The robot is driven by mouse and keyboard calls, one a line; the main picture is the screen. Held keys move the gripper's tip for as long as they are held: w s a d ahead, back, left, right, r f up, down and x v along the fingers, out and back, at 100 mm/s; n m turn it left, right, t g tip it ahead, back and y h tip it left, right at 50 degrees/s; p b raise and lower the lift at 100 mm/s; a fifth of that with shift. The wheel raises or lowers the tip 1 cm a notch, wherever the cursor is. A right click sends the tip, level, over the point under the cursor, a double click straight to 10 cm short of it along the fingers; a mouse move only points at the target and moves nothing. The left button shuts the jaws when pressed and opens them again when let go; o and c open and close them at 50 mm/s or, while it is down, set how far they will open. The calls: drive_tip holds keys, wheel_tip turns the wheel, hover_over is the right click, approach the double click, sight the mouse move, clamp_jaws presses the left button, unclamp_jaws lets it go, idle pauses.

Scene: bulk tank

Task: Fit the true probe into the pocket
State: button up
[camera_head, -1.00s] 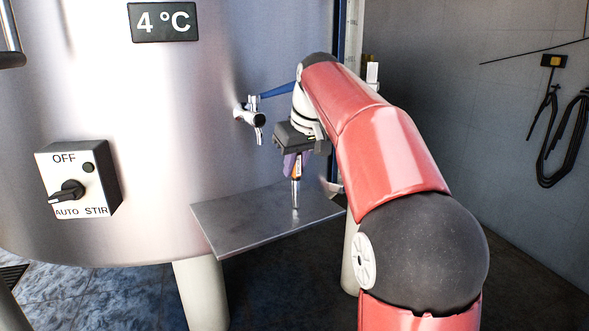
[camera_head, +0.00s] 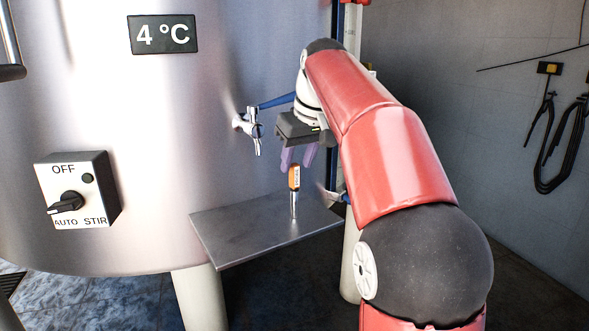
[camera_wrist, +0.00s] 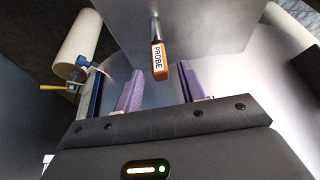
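A probe (camera_head: 294,190) with an orange, labelled handle and a metal stem stands upright on the metal shelf (camera_head: 240,235) beside the tank. In the wrist view the probe (camera_wrist: 159,58) reads "PROBE" and shows between the two purple fingers, beyond their tips. My gripper (camera_head: 297,160) is open and empty just above the probe's top. It also shows in the wrist view (camera_wrist: 161,80) with its fingers well apart. I cannot make out the pocket for certain in either view.
The steel tank (camera_head: 150,110) fills the left, with a tap (camera_head: 250,127) near my gripper, a temperature display (camera_head: 163,34) and a stir switch box (camera_head: 78,190). Pale legs (camera_head: 201,297) stand below. Black tubing hangs on the right wall. The shelf's left part is bare.

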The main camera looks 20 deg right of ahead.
drive_tip(key=a+v, duration=0.1)
drive_tip(key=v, duration=0.7)
drive_tip(key=s+a+f+m, duration=0.1)
drive_tip(key=s+a+f, duration=0.2)
drive_tip(key=s+f, duration=0.6)
drive_tip(key=shift+s+a+m+t+h+p, duration=0.3)
drive_tip(key=shift+s+a+h+p, duration=0.1)
drive_tip(key=shift+s, duration=0.8)
drive_tip(key=shift+o, duration=0.4)
drive_tip(key=s+f, duration=0.6)
drive_tip(key=f, duration=0.2)
drive_tip(key=s+a+f+m, duration=0.1)
drive_tip(key=s+f, duration=0.6)
drive_tip(key=f, duration=0.2)
drive_tip(key=shift+s+a+f+t, duration=0.15)
drive_tip(key=shift+a+f+t, duration=0.15)
drive_tip(key=shift+s+f, duration=0.15)
drive_tip(key=shift+f, duration=0.25)
drive_tip(key=shift+c, duration=0.7)
drive_tip(key=shift+d, duration=0.15)
